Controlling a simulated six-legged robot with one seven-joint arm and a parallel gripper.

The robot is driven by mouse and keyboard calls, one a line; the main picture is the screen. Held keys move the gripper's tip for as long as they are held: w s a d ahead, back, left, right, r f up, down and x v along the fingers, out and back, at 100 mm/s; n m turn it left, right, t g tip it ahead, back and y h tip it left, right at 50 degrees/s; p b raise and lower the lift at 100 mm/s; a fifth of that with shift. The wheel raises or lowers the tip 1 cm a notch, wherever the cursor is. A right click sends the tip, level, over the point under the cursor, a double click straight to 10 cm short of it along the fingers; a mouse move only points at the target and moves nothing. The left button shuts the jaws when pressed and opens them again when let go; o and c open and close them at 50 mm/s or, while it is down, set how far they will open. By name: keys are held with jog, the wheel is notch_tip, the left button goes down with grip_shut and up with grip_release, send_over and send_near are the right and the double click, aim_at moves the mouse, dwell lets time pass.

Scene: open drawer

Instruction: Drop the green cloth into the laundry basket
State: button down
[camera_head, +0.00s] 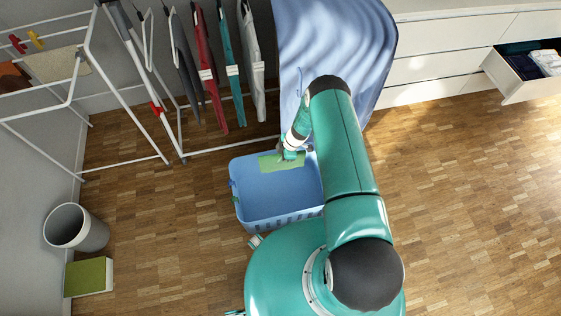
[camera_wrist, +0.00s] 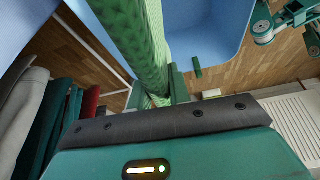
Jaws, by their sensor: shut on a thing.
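The green cloth (camera_head: 268,163) hangs from my gripper (camera_head: 288,153) over the far part of the blue laundry basket (camera_head: 278,207). In the wrist view, the cloth (camera_wrist: 140,40) is a bunched, textured green strip pinched between the fingers of my gripper (camera_wrist: 157,95), which is shut on it. The basket's blue interior (camera_wrist: 207,45) shows beyond the cloth in that view. My arm covers the basket's right side in the head view. I cannot tell whether the cloth touches the basket.
A white drying rack (camera_head: 150,133) with hanging garments stands behind and left of the basket. A blue draped cloth (camera_head: 335,40) hangs behind my arm. An open drawer (camera_head: 528,75) is at the right. A grey bin (camera_head: 76,229) stands at the left; wood floor is clear at right.

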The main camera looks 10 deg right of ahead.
aim_at(280, 167)
jog(key=f, duration=0.1)
jog(key=s+f+n, duration=0.1)
jog(key=f, duration=0.1)
jog(key=shift+a, duration=0.15)
jog(key=shift+f, duration=2.65)
jog(key=c, duration=1.2)
grip_release()
jog(key=shift+c, duration=0.2)
jog(key=v, duration=1.4)
jog(key=shift+w, duration=0.15)
